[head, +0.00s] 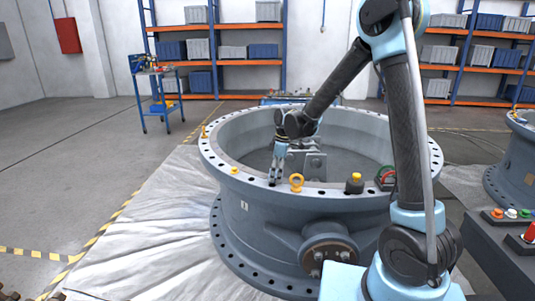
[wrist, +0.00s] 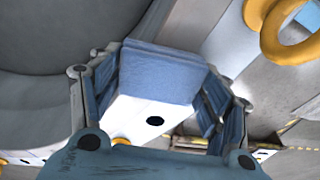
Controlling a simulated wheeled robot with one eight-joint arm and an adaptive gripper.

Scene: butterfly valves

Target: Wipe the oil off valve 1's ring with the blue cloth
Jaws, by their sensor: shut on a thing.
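Valve 1 is probably the large grey flanged ring (head: 270,215) in the middle of the head view; its small white label is too small to read. My gripper (head: 274,179) points down at the ring's near rim, left of a yellow eyebolt (head: 296,182). In the wrist view my gripper (wrist: 160,72) is shut on the folded blue cloth (wrist: 160,75), which spans between its fingertips. A pale flange face with a dark bolt hole (wrist: 155,121) shows beyond the fingers. I cannot tell whether the cloth touches the rim. I cannot make out any oil.
A second valve (head: 514,165) and a button console (head: 505,240) are at the right. A blue tool cart (head: 160,95) stands at the back left.

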